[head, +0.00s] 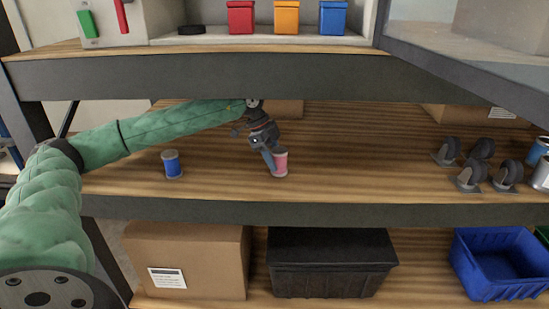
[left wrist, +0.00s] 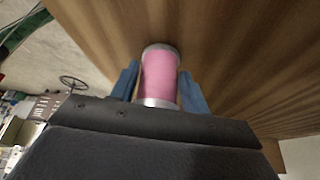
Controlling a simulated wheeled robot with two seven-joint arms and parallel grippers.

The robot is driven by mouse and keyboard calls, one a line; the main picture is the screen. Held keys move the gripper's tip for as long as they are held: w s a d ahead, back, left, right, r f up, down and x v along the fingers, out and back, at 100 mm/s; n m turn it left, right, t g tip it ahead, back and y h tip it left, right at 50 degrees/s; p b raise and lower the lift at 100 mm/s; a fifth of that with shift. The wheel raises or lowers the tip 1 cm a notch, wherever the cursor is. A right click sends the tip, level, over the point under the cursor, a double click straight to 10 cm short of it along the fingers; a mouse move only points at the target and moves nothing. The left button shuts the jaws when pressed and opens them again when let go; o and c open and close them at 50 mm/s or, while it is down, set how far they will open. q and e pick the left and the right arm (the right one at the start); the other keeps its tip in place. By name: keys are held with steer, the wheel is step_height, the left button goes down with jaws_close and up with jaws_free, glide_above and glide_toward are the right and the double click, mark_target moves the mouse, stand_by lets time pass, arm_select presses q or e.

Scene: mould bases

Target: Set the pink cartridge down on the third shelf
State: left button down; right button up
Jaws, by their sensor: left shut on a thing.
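The pink cartridge (head: 281,164), a spool with pale metal ends, is upright at the wooden shelf (head: 350,180) in the middle of the head view. My left gripper (head: 273,160) reaches in from the left and is shut on it. In the left wrist view the pink cartridge (left wrist: 160,76) sits between the two blue fingers of the left gripper (left wrist: 160,88), with wood just beyond it. Its lower end is at or very near the shelf surface; I cannot tell whether it touches. My right gripper is not in view.
A blue cartridge (head: 173,165) stands to the left on the same shelf. Several casters (head: 472,165) and cans stand at the right. Boxes (head: 462,113) are behind. The shelf above has a thick front edge (head: 200,75). Bare wood lies between the pink cartridge and the casters.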

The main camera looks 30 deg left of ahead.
arm_select(q)
steer(key=c, duration=0.7)
jaws_free()
steer(key=shift+r, duration=0.1)
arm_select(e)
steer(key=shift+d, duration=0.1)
